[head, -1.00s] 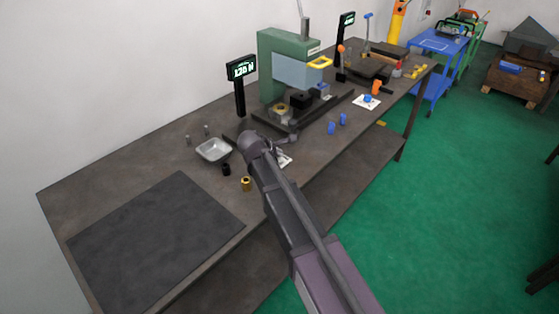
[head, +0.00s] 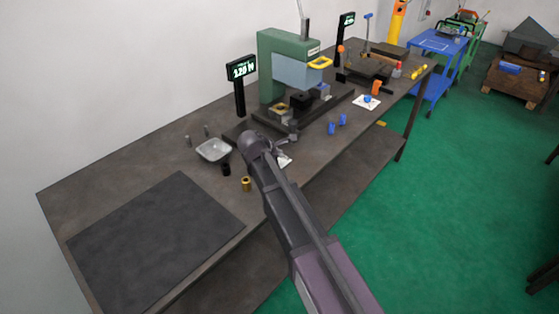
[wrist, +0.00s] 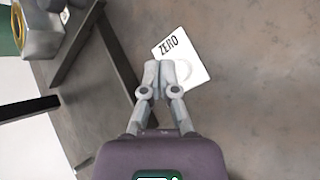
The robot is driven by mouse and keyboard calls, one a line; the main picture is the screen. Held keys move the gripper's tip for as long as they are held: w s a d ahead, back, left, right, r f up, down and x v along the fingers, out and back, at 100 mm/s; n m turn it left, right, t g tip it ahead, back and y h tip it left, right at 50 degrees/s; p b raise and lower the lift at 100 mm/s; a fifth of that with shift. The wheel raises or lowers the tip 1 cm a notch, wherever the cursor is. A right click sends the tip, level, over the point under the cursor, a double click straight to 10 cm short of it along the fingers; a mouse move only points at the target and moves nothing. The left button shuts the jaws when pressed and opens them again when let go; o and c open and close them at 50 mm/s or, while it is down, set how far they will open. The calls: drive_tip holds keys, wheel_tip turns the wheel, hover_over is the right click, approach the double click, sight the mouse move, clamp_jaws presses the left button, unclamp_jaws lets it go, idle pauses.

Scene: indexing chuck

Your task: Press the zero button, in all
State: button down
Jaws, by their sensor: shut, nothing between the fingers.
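The white plate marked ZERO (wrist: 196,62) lies on the bench, with a pale round button (wrist: 184,70) below the lettering. In the head view the plate (head: 286,162) is mostly hidden by my arm. My gripper (wrist: 159,68) is shut and empty. In the wrist view its fingertips overlap the plate's left edge, just left of the button. I cannot tell whether they touch it. In the head view my gripper (head: 284,146) is partly hidden behind my wrist. The green press (head: 285,65) stands behind, and a lit display (head: 242,69) stands left of it.
A grey metal dish (head: 213,149), a black cylinder (head: 226,169) and a brass cylinder (head: 246,184) stand left of my arm. Blue parts (head: 332,127) stand to the right. A dark mat (head: 155,240) leaves free room at the front left.

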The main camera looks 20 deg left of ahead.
sight(279, 161)
drive_tip(key=shift+f+b, duration=0.95)
idle(1.2)
drive_tip(key=shift+r, duration=0.15)
drive_tip(key=shift+r+p, duration=0.8)
drive_tip(key=shift+p, duration=0.2)
drive_tip(key=shift+r, duration=0.1)
wheel_tip(279, 161, up, 5)
drive_tip(key=p, duration=0.5)
idle(1.0)
